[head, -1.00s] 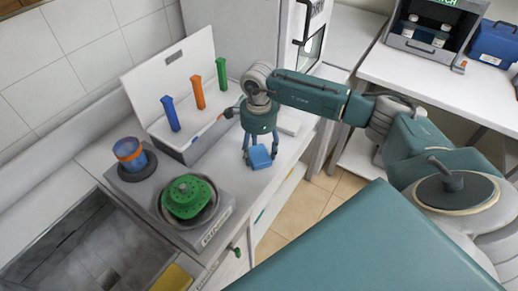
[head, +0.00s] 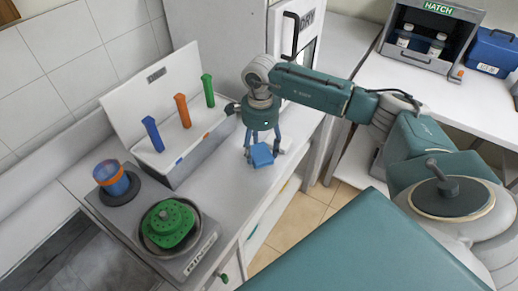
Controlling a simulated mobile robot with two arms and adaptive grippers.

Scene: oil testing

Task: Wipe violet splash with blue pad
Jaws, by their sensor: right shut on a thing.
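The blue pad (head: 262,155) is a small blue block at the white counter's surface, in the middle of the head view. My right gripper (head: 262,146) points down with its fingers shut on the pad. Whether the pad touches the counter or hovers just above it I cannot tell. No violet splash is visible; it may be hidden under the pad or gripper. My left gripper is not in view.
Left of the gripper is a white open-lidded box (head: 180,150) with blue, orange and green sticks. Nearer stand a blue cup with an orange band (head: 111,178) and a green lobed object in a round dish (head: 168,224). A sink lies at lower left. A hatch (head: 428,40) is at upper right.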

